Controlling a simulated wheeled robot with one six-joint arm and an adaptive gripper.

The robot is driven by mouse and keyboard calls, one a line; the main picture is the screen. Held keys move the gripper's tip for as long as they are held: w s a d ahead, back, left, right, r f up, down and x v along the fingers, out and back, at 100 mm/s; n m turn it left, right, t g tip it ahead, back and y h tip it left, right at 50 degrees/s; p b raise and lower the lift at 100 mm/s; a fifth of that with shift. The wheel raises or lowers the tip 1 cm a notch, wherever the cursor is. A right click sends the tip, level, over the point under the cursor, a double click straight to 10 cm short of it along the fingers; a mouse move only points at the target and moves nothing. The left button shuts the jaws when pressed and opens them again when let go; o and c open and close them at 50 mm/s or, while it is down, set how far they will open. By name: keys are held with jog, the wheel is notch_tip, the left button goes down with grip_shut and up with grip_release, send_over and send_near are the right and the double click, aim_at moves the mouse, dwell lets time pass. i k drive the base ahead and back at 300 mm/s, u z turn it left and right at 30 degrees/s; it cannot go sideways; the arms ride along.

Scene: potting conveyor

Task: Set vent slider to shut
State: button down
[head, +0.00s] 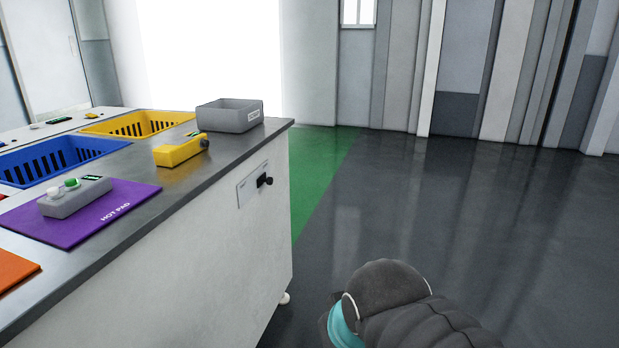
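The vent slider appears as a small black knob (264,180) on a pale plate (246,188) set in the white end panel of the counter. The knob sits toward the right side of the plate. Its markings are too small to read, so I cannot tell which setting it is at. Part of my dark arm shows at the bottom of the head view, to the right of the counter and apart from the slider. My gripper itself is not in view.
The counter top (150,195) holds a purple hot pad (110,228), a grey button box (75,198), a yellow device (180,152), a grey bin (230,114), a blue basket (60,158) and a yellow basket (140,123). Dark floor (450,210) right of the counter is clear.

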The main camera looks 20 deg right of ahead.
aim_at(269, 181)
jog(key=k, duration=0.5)
jog(key=z, duration=0.15)
jog(key=i, duration=1)
jog(key=z, duration=0.9)
